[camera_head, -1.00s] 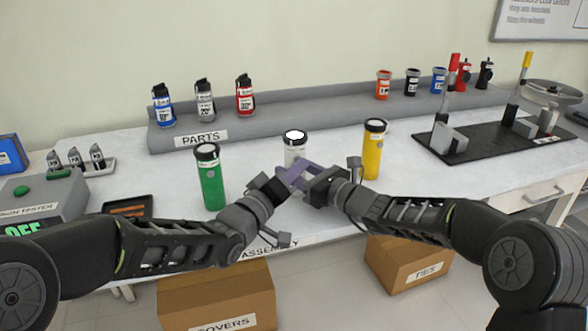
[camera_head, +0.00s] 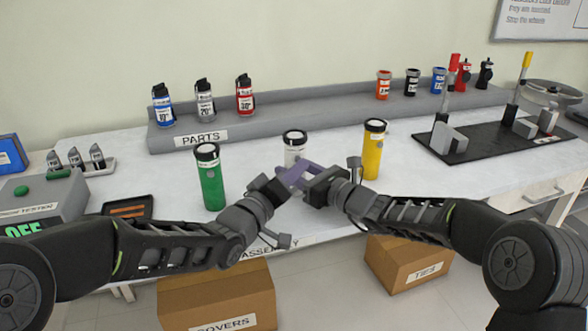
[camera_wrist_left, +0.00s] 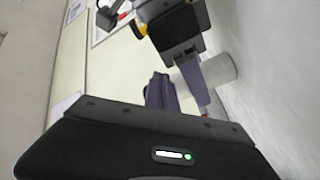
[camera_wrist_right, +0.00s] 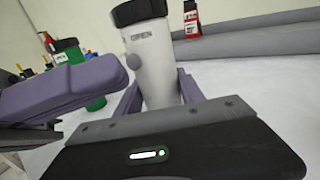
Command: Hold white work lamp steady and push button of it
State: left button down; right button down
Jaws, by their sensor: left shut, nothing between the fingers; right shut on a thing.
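The white work lamp (camera_head: 294,152) stands upright on the table between the green and yellow lamps; its dark-rimmed head looks unlit. My right gripper (camera_head: 306,176) is shut around its body. In the right wrist view the lamp (camera_wrist_right: 160,75) sits between the purple fingers, with a round grey button (camera_wrist_right: 133,61) on its side, facing left. My left gripper (camera_head: 284,182) is shut and empty in front of the lamp. Its purple finger (camera_wrist_right: 70,85) is left of the button, seemingly apart from it. In the left wrist view the lamp (camera_wrist_left: 214,70) is partly hidden behind the grippers.
A green lamp (camera_head: 210,180) stands to the left and a yellow lamp (camera_head: 373,150) to the right, close to my right arm. A grey parts shelf (camera_head: 320,120) runs behind. A tester box (camera_head: 40,205) and dark tray (camera_head: 128,208) are at left. A black fixture board (camera_head: 490,140) is at right.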

pick_arm(q)
jog(key=shift+s, duration=0.2)
jog(key=shift+s+d, duration=0.1)
jog(key=shift+s, duration=0.05)
pick_arm(e)
jog(key=c, duration=0.6)
grip_release()
jog(key=shift+c, duration=0.2)
pick_arm(q)
jog(key=s, duration=0.2)
jog(key=s+d, duration=0.1)
jog(key=s, duration=0.2)
jog(key=shift+s+d, duration=0.1)
jog(key=shift+s, duration=0.2)
pick_arm(e)
jog(key=v, duration=1.2)
jog(key=shift+d, duration=0.1)
